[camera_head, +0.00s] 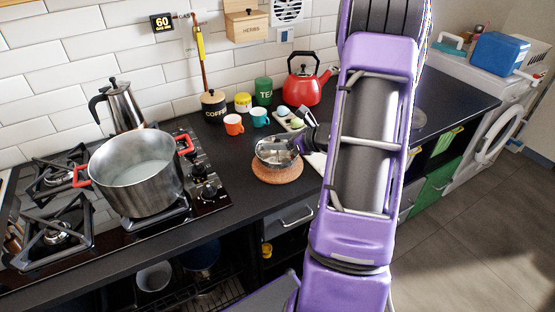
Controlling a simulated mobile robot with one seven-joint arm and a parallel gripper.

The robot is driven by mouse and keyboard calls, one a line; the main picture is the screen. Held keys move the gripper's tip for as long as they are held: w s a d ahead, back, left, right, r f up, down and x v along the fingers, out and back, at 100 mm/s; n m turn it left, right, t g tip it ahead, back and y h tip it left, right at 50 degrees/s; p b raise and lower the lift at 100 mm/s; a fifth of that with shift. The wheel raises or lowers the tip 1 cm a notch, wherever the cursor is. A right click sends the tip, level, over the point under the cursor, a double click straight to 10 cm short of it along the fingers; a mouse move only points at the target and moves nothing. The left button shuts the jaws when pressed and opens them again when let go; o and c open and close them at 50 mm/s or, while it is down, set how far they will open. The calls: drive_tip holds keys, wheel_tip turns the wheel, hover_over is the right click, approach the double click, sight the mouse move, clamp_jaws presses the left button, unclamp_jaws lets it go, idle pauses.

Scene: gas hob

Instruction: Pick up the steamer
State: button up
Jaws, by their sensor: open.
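A small round metal vessel, which looks like the steamer (272,158), sits on a round cork mat (278,174) on the black worktop. My arm comes down from the top right, and my gripper (293,146) is at the right rim of the steamer. The gripper is open. Its fingers are small and partly hidden at this size, and I cannot tell whether they touch the rim. The right side of the steamer is partly covered by the gripper.
A large steel pot (140,180) with red handles stands on the gas hob at left, with a moka pot (120,106) behind it. Orange (233,124) and teal (260,117) cups, canisters and a red kettle (302,82) stand behind the steamer. Worktop left of the mat is clear.

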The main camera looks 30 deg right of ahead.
drive_tip(key=shift+w, duration=0.1)
drive_tip(key=shift+c, duration=0.4)
clamp_jaws()
idle(1.0)
